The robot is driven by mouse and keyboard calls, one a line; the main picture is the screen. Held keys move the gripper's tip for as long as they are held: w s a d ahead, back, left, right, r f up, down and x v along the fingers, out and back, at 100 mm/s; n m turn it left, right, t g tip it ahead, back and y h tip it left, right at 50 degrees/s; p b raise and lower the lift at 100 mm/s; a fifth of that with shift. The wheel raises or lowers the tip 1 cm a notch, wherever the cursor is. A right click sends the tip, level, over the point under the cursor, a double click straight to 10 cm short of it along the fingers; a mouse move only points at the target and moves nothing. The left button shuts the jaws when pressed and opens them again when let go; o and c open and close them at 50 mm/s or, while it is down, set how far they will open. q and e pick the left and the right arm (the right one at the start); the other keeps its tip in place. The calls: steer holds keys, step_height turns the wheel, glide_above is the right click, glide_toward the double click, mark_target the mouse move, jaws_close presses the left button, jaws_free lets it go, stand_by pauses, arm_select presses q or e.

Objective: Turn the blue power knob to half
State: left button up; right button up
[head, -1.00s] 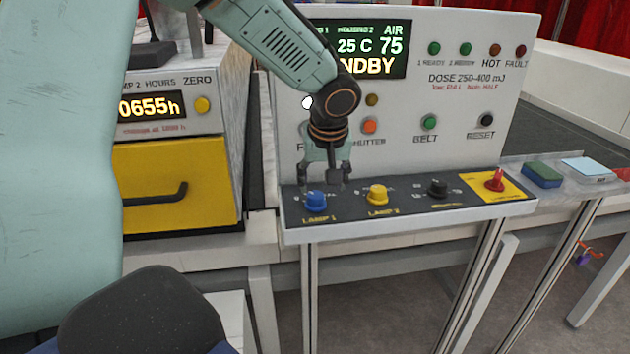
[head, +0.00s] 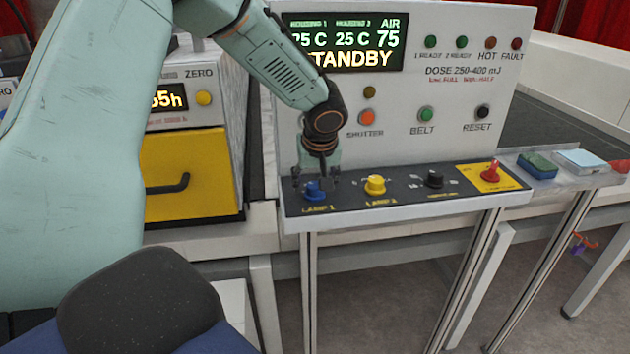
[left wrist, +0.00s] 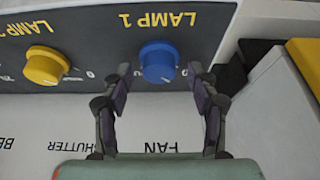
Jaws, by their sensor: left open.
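The blue knob (head: 313,191) sits at the left end of the dark control strip, above the label LAMP 1. It also shows in the left wrist view (left wrist: 158,62), upside down there, with its pointer hard to read. My left gripper (head: 315,180) points down right at the blue knob in the head view. In the left wrist view the open fingers (left wrist: 158,80) stand on either side, with the knob just beyond and between their tips. I see no clear contact. My right gripper is not in view.
To the right on the strip are a yellow knob (head: 375,185), a black knob (head: 435,179) and a red switch (head: 490,171) on a yellow plate. The upright panel (head: 400,130) stands close behind. A yellow drawer (head: 185,180) is at the left.

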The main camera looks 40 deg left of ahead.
arm_select(q)
steer(key=shift+w+a+f, duration=0.2)
steer(key=shift+a+f, duration=0.05)
steer(key=shift+a, duration=0.15)
steer(key=shift+c, duration=1)
steer(key=shift+w, duration=0.1)
steer(key=shift+c, duration=0.8)
steer(key=shift+d+r, duration=0.15)
steer(key=shift+d, duration=0.2)
steer(key=shift+c, duration=1.4)
steer(key=shift+s, duration=0.2)
steer(key=shift+c, duration=0.9)
steer(key=c, duration=0.4)
steer(key=shift+o, duration=0.2)
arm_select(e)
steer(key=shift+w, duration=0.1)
